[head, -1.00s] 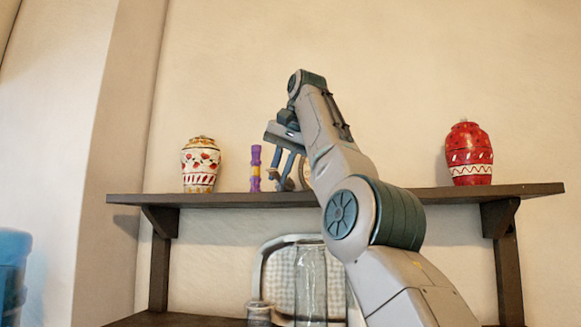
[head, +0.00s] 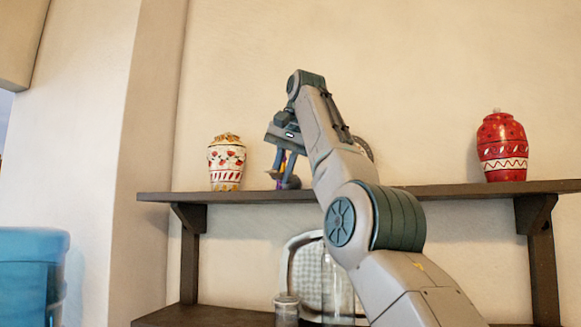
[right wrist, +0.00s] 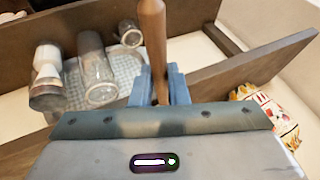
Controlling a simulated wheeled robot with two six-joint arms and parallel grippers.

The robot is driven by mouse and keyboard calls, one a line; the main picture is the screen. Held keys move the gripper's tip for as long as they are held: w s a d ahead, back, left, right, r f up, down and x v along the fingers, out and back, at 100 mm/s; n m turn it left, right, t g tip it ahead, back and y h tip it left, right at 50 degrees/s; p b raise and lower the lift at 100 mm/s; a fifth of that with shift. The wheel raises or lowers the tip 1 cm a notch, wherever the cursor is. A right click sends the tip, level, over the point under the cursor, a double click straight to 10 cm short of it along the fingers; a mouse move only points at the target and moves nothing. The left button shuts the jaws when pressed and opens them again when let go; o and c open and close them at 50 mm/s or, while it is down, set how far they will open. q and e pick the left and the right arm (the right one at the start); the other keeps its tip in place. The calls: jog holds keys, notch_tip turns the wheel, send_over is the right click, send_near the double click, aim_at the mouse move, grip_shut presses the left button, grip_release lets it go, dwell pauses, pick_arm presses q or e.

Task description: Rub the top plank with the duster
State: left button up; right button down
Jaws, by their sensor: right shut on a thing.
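The top plank (head: 440,191) is dark wood on brackets against the wall; its edge also shows in the right wrist view (right wrist: 250,66). My right gripper (head: 285,180) is over the plank, right of the white-and-red vase. In the right wrist view its blue fingers (right wrist: 158,88) are shut around a wooden stick (right wrist: 152,35), which looks like the duster's handle. The duster's head is not clearly visible, and I cannot tell whether it touches the plank. My left gripper is not in view.
On the plank stand the white-and-red vase (head: 227,163) and a red vase (head: 502,147). A purple item (head: 281,184) is mostly hidden behind my right gripper. A round thing (head: 364,147) shows behind my arm. Glass jars (head: 338,285) stand on the lower shelf. A blue container (head: 30,265) is left.

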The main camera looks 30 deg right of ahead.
pick_arm(q)
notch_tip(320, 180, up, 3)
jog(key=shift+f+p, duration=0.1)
jog(key=shift+p, duration=1.15)
pick_arm(e)
jog(key=w+a, duration=0.1)
jog(key=w, duration=0.1)
jog(key=w+a, duration=0.2)
jog(key=shift+a, duration=0.25)
